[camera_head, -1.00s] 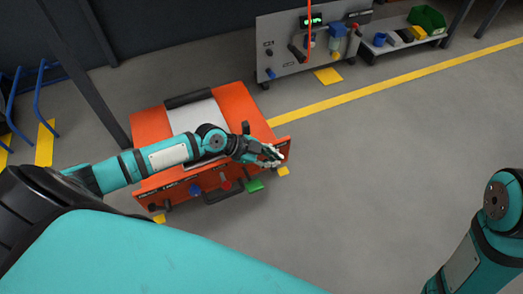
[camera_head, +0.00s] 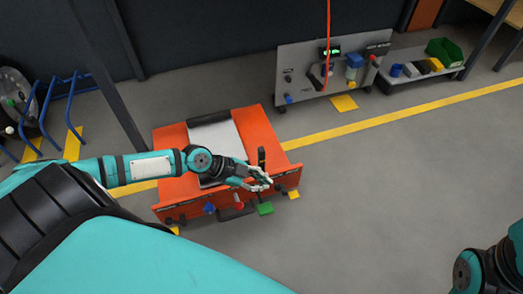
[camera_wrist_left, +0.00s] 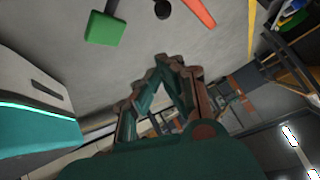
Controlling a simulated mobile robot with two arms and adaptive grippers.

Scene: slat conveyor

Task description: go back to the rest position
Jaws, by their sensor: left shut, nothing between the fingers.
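My left gripper (camera_head: 262,181) is in front of the orange slat conveyor (camera_head: 262,128) in the head view, near its right front part. It is shut and empty. In the left wrist view its fingers (camera_wrist_left: 163,68) meet at the tips with nothing between them. My left arm reaches in from the left across the conveyor's front. Only part of my right arm shows at the lower right; its gripper is out of view.
The conveyor's front carries a blue knob (camera_head: 209,208), a red knob (camera_head: 239,205) and a green block (camera_head: 265,208). A grey panel stand (camera_head: 300,62) and a low shelf (camera_head: 410,80) with bins stand behind. Grey floor to the right is clear.

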